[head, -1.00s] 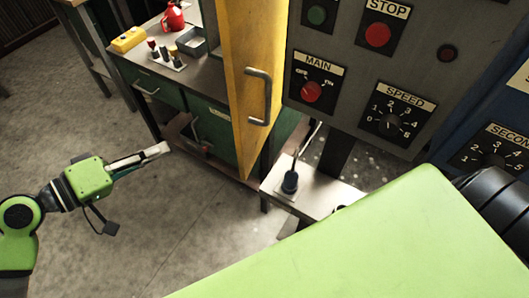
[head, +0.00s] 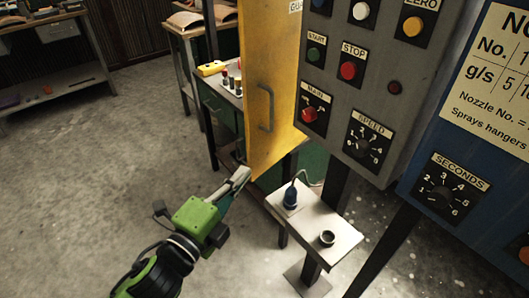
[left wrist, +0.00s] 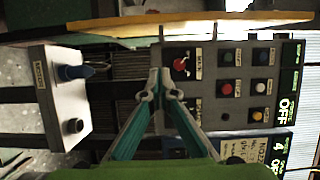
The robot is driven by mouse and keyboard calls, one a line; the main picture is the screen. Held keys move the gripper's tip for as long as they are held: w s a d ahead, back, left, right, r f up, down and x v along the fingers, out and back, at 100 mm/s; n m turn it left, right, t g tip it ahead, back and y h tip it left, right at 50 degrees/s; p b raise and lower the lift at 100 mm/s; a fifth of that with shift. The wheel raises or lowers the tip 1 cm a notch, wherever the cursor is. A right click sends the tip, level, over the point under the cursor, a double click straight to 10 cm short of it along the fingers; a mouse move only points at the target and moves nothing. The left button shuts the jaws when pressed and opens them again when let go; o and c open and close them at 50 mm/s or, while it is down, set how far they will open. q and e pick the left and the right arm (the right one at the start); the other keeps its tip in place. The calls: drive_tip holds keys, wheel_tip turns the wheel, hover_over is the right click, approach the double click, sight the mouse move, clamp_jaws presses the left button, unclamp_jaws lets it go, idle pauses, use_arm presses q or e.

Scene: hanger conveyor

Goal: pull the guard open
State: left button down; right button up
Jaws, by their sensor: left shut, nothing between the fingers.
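The guard (head: 275,85) is a tall yellow panel left of the grey control panel, with part of a label at its top. A grey bar handle (head: 265,108) is on its face. In the left wrist view the guard (left wrist: 190,20) runs as a yellow band across the top. My left gripper (head: 245,173) is shut and empty, below the handle and apart from it in the picture. In the left wrist view its fingertips (left wrist: 158,88) meet in front of the control panel. My right gripper is not in view.
The grey control panel (head: 330,95) and a blue panel (head: 470,150) stand on the right. A bench stands behind the guard. The floor at left is clear.

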use_arm(q)
drive_tip(key=p, duration=0.3)
approach(261, 129)
drive_tip(key=x, duration=0.4)
drive_tip(key=shift+w+d+f, duration=0.15)
drive_tip(key=shift+d, duration=0.25)
drive_tip(key=shift+w+a, duration=0.2)
drive_tip(key=shift+a, duration=0.1)
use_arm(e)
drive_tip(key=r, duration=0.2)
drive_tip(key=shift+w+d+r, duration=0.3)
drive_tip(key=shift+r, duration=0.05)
use_arm(q)
drive_tip(key=shift+w, duration=0.1)
